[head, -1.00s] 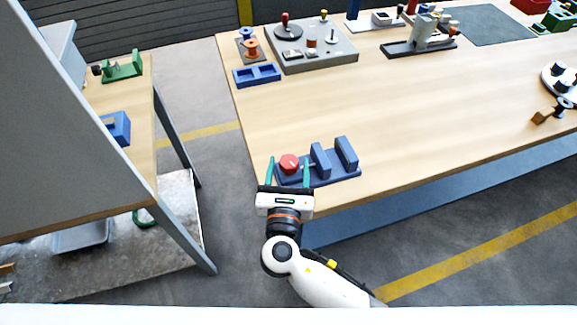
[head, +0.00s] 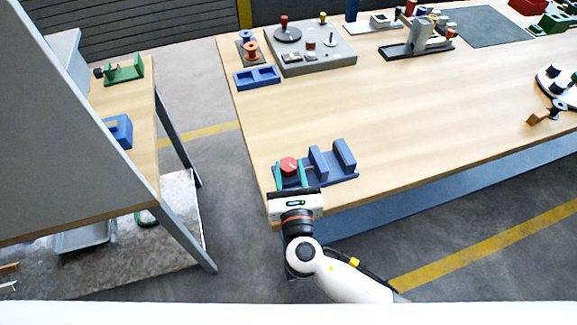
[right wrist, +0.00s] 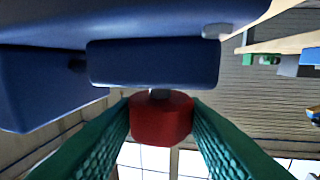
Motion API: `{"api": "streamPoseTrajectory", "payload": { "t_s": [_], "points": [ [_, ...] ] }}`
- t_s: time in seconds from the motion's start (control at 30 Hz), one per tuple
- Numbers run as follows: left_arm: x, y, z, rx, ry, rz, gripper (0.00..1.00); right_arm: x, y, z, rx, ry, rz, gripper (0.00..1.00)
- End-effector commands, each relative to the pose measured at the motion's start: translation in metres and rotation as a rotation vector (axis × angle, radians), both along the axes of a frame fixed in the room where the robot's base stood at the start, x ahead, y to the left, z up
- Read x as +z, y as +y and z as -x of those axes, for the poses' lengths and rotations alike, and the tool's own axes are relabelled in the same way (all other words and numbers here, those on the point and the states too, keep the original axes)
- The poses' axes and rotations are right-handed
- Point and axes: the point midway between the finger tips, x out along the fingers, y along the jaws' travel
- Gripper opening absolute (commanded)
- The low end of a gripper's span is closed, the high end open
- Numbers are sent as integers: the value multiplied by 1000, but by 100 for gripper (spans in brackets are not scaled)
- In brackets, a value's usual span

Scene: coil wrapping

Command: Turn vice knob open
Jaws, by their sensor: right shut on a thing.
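The blue vice (head: 320,166) sits at the near left corner of the wooden table, with two upright blue jaws (head: 344,155) standing apart. Its red knob (head: 289,165) is at the left end. My right gripper (head: 292,175) reaches in from the near side, with its green fingers on either side of the knob. In the right wrist view the red knob (right wrist: 160,119) sits between the two green fingers, which are shut on it, and the blue vice body (right wrist: 153,64) is right behind it. My left gripper is not in view.
A blue two-slot tray (head: 257,78), spools (head: 251,50) and a grey board with parts (head: 312,55) stand at the table's far left. The middle of the table (head: 400,110) is clear. A separate shelf bench (head: 140,160) stands at left, across a gap.

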Motion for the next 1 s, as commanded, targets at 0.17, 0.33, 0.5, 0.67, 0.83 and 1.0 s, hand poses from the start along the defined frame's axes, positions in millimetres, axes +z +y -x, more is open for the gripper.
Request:
{"api": "streamPoseTrajectory", "payload": {
  "t_s": [0.17, 0.33, 0.5, 0.67, 0.83, 1.0],
  "points": [
    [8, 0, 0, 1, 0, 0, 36, 2, -4, -1, 145, -2, 5, 15],
    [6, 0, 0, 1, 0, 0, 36, 0, -6, -2, 271, -3, 2, 15],
    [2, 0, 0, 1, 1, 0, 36, 0, -7, -3, 371, -2, 1, 15],
    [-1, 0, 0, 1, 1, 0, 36, 0, -7, -3, 435, -3, 0, 15],
    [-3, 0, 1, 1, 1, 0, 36, 1, -7, -3, 469, -2, -2, 15],
    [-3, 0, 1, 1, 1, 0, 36, 1, -7, -3, 479, -2, -3, 15]
  ]
}}
